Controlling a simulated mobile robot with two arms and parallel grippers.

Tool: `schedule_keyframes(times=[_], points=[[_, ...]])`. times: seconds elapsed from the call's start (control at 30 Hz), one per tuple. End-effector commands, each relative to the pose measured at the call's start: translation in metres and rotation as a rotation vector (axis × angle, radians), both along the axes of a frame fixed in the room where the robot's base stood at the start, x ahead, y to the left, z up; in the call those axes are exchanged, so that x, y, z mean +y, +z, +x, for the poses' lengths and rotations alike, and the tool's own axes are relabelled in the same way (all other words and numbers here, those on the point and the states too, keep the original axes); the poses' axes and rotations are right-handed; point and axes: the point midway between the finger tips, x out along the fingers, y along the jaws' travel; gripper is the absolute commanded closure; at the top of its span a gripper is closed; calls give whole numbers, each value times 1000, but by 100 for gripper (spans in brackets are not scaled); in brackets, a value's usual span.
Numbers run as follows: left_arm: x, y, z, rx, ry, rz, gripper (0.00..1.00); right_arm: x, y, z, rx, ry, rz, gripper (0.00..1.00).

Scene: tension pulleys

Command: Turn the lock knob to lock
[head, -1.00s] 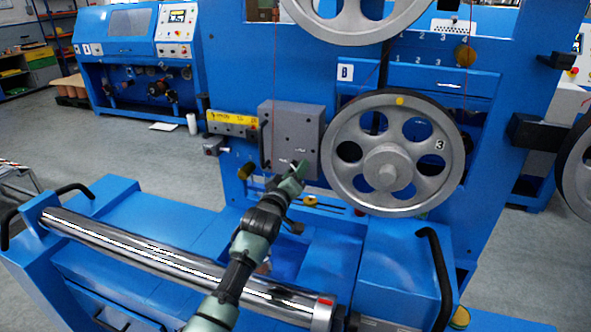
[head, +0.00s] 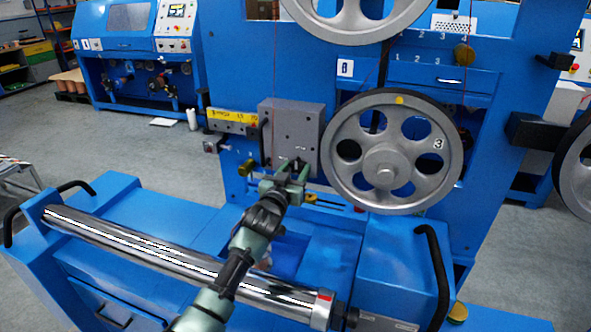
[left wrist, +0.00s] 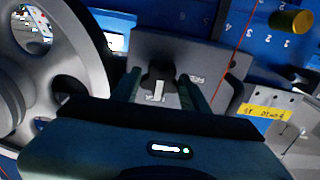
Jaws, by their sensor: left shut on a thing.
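The lock knob (left wrist: 158,84) is black with a white mark along it, on a grey box (left wrist: 190,52) seen in the left wrist view. In the head view the grey box (head: 290,125) sits on the blue machine front, left of the large grey pulley (head: 385,152). My left gripper (head: 285,176) is at the lower part of this box. In the left wrist view its two fingers (left wrist: 160,92) stand on either side of the knob, and it is shut on it. In the head view the fingers mostly hide the knob. My right gripper is not in view.
A chrome roller (head: 180,262) lies across the blue bench in front. A yellow-labelled bracket (head: 232,120) is left of the box. The pulley's rim is close to the right of my gripper.

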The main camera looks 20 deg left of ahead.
Motion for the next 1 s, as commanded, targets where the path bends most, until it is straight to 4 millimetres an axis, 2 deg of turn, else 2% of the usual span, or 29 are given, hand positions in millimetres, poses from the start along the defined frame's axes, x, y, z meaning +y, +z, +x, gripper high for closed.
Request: schedule_keyframes(times=[0.6, 0.63, 0.67, 1.0], points=[[0, -5, -1, 8, 0, 39, 96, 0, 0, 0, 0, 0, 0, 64], [0, -5, -1, 8, 0, 39, 47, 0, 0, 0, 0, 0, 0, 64], [0, -4, -1, 7, 0, 39, 39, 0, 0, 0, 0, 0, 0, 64], [0, -2, -1, 2, 0, 37, 36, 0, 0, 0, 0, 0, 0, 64]])
